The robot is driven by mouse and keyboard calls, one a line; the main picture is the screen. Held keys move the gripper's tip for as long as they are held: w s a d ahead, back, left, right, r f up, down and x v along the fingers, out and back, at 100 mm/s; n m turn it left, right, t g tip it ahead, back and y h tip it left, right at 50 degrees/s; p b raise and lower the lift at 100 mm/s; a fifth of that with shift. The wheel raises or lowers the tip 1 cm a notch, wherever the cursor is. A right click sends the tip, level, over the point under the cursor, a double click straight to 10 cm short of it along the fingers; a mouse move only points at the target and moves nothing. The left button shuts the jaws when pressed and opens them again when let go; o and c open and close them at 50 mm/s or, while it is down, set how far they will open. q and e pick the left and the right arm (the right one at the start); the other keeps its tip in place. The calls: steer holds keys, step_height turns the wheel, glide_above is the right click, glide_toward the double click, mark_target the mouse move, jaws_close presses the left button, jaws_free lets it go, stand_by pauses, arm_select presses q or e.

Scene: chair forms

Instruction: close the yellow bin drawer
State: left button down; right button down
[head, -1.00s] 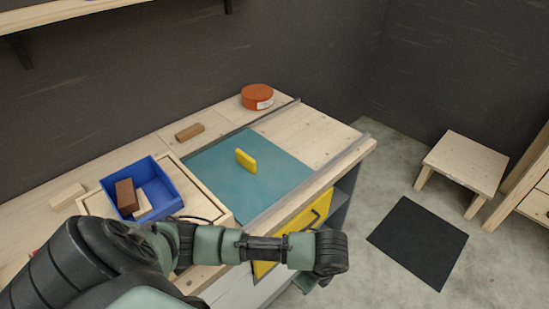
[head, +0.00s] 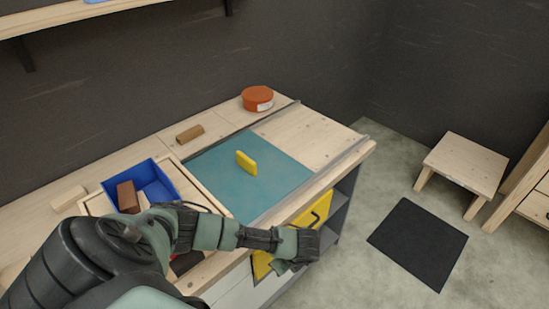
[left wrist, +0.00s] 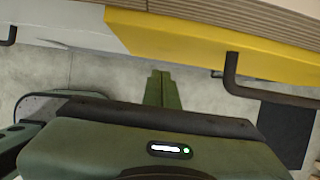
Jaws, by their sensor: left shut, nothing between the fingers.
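The yellow bin drawer (head: 323,206) is under the front edge of the workbench, with a dark bar handle (head: 315,222). I see no clear gap between its front and the bench edge, and my arm hides part of it. In the left wrist view, the yellow front (left wrist: 190,42) runs along the top with the handle (left wrist: 232,75) at right. My left gripper (head: 285,266) is in front of the lower part of the drawer front. Its fingers (left wrist: 160,78) are together and empty, and I cannot tell whether they touch the front. My right gripper is not in view.
On the workbench are a teal mat (head: 215,170) with a yellow block (head: 246,162), a blue bin (head: 160,180) holding blocks, a wooden block (head: 190,134) and an orange tin (head: 257,98). A stool (head: 465,163) and black mat (head: 418,242) are on the floor at right.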

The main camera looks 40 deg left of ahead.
arm_select(q)
steer(key=shift+a, duration=1.05)
